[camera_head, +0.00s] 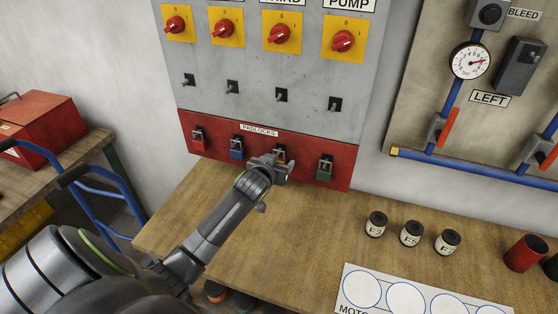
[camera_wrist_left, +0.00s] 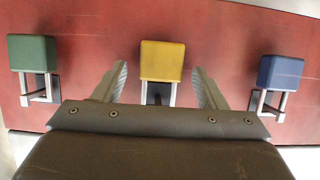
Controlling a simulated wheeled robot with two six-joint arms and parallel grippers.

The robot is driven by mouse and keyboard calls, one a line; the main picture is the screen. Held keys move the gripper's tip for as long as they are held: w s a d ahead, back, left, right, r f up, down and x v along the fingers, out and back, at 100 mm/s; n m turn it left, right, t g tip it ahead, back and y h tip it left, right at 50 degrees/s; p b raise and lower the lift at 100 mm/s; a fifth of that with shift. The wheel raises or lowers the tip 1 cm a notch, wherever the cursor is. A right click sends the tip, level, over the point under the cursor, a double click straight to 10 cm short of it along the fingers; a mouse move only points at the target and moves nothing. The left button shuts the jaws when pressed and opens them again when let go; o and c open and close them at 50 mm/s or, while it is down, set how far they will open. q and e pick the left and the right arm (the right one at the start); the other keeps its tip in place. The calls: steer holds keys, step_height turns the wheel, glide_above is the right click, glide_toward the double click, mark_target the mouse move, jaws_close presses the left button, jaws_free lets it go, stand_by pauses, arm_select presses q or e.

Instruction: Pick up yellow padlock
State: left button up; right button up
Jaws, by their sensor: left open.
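The yellow padlock (camera_wrist_left: 162,60) hangs on the red padlock board (camera_head: 222,153), on a hook. In the wrist view it sits centred between the two fingers of my left gripper (camera_wrist_left: 161,82), with a gap on each side. The left gripper (camera_head: 284,167) is open and up against the board; it hides most of the yellow padlock in the head view. My right gripper is in neither view.
Beside it hang a green padlock (camera_head: 324,171), a blue padlock (camera_head: 236,150) and a red padlock (camera_head: 198,141). Switches (camera_head: 282,34) are above on the grey panel. Below, the wooden bench (camera_head: 300,220) has labelled canisters (camera_head: 411,234) to the right.

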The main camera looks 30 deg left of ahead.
arm_select(q)
steer(key=shift+w, duration=0.1)
steer(key=shift+c, duration=0.2)
steer(key=c, duration=1.1)
steer(key=shift+a+r+b, duration=0.1)
steer(key=shift+r+b, duration=0.45)
steer(key=shift+r, duration=0.2)
steer(key=shift+s+d+b, duration=0.65)
steer(key=shift+s+d, duration=0.1)
steer(key=shift+s, duration=2.15)
steer(key=shift+s+d+b, duration=0.7)
steer(key=shift+s, duration=2.2)
steer(key=shift+s+d+b, duration=0.65)
steer(key=shift+s+d, duration=0.1)
steer(key=shift+s, duration=2.15)
